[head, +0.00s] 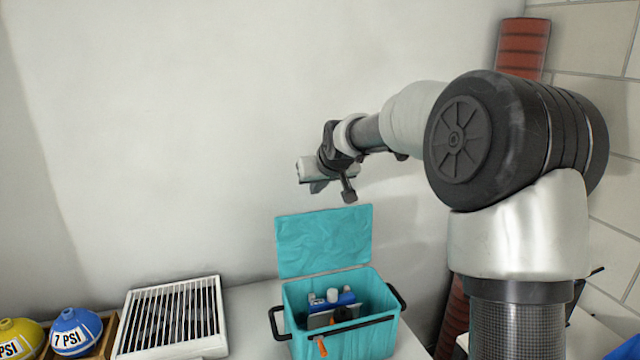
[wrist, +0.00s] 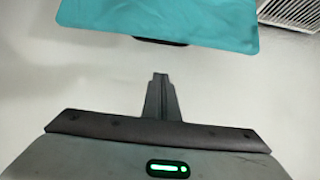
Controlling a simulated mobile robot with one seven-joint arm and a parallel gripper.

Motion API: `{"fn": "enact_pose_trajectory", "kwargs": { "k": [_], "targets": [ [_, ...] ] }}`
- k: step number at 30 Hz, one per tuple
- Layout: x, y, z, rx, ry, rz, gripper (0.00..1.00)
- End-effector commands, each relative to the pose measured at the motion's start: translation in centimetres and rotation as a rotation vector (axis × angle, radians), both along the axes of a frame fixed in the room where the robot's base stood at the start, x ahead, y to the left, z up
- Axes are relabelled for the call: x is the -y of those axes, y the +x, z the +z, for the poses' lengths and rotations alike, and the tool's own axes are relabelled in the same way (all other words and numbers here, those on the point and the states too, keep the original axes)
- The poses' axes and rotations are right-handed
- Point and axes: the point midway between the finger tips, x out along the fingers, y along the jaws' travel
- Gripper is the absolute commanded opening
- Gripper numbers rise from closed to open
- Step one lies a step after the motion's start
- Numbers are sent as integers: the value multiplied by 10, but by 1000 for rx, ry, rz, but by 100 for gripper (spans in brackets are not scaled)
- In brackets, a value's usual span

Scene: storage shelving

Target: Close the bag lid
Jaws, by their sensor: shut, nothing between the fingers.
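A teal bag (head: 340,343) with black handles stands open on a white surface. Its teal lid (head: 324,241) is raised upright at the back edge, near the wall. In the wrist view my gripper (wrist: 161,80) is shut with nothing between the fingers. The lid (wrist: 165,18) shows at the top of that view, ahead of the fingertips and not touching them.
A white slatted vent (head: 172,316) lies left of the bag, and it shows at the wrist view's top right (wrist: 291,12). A wooden box (head: 103,343) holds a blue ball (head: 77,332) and a yellow ball (head: 20,338). A plain wall is behind. A red column (head: 522,48) stands at the right.

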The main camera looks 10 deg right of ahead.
Motion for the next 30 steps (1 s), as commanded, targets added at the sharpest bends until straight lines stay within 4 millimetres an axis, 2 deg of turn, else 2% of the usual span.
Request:
{"fn": "enact_pose_trajectory", "kwargs": {
  "k": [1, 5, 9, 15, 30],
  "targets": [
    [-3, 7, -9, -2, 0, 2, 0],
    [-5, 24, -23, -1, 0, 1, 0],
    [0, 2, -31, 0, -2, -1, 0],
    [2, -11, -38, 0, -1, 0, 0],
    [2, -13, -39, 6, 0, 0, 0]
  ]
}}
